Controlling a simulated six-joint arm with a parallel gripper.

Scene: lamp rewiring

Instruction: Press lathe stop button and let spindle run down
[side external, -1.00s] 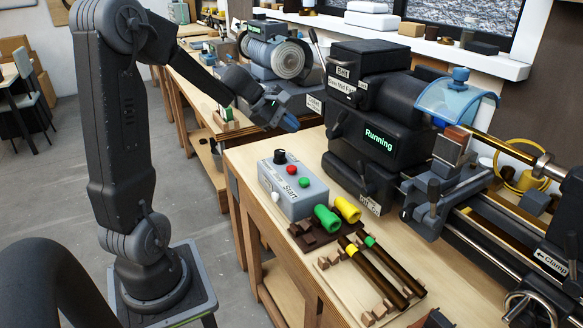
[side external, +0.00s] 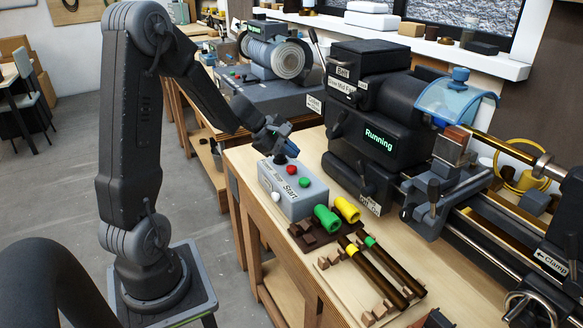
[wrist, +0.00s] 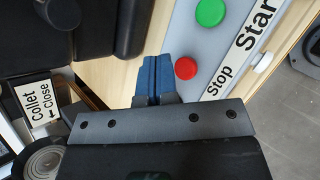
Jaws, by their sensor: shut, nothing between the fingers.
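My gripper (side external: 287,153) is above the far-left end of the box, by the black knob. Its blue fingers are shut together and empty. In the wrist view the fingertips (wrist: 155,62) appear just left of the red button (wrist: 186,68), seemingly apart from it. The lathe headstock (side external: 376,125) is black and its display reads "Running". The spindle's motion cannot be judged.
Dark rods with coloured ends lie nearer on a wooden rack. The lathe bed (side external: 500,230) and blue clear guard (side external: 452,101) fill the right. A second machine (side external: 272,88) stands behind my gripper.

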